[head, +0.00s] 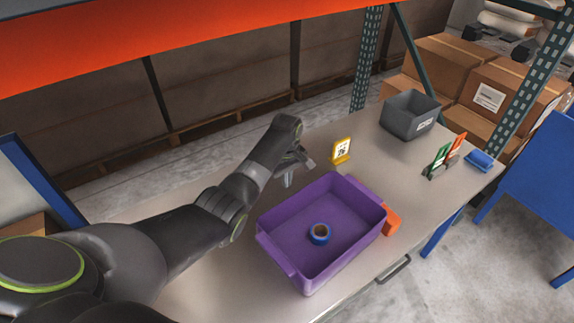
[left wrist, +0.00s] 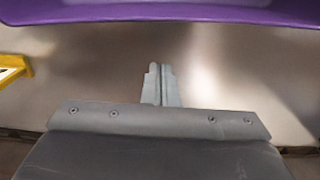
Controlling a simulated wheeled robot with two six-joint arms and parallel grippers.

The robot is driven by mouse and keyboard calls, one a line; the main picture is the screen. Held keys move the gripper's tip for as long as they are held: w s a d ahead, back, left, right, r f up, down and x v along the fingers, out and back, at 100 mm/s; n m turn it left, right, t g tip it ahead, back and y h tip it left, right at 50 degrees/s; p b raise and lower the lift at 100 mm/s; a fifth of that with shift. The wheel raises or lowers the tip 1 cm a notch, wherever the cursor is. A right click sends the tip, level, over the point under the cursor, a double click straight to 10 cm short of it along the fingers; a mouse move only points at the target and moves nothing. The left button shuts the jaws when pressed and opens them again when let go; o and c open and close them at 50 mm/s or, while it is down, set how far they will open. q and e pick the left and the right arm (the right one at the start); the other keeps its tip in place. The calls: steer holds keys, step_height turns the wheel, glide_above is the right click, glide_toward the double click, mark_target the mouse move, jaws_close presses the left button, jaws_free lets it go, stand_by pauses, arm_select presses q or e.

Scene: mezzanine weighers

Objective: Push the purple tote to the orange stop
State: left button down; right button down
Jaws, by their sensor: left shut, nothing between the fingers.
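The purple tote (head: 275,247) stands upright on the table, with a blue-rimmed roll (head: 320,233) lying on its floor. The orange stop (head: 392,221) shows close beside the tote's right end, partly hidden by it; I cannot tell whether they touch. My left gripper (head: 288,181) is shut and empty, pointing down just behind the tote's far left side. In the left wrist view, the shut fingers (left wrist: 162,86) are in the middle and the tote's edge (left wrist: 160,12) runs across the top, with a strip of table between them. My right gripper is not in view.
A yellow sign holder (head: 341,151) stands behind the tote. A grey bin (head: 408,116), a rack with green and orange cards (head: 443,157) and a blue object (head: 479,161) are at the far right of the table (head: 378,172). The table right of the stop is clear.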

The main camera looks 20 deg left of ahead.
arm_select(q)
steer(key=s+d+p, duration=0.2)
steer(key=d, duration=0.1)
steer(key=shift+s+d+r, duration=0.1)
steer(key=shift+s+d, duration=0.05)
steer(key=shift+d, duration=0.05)
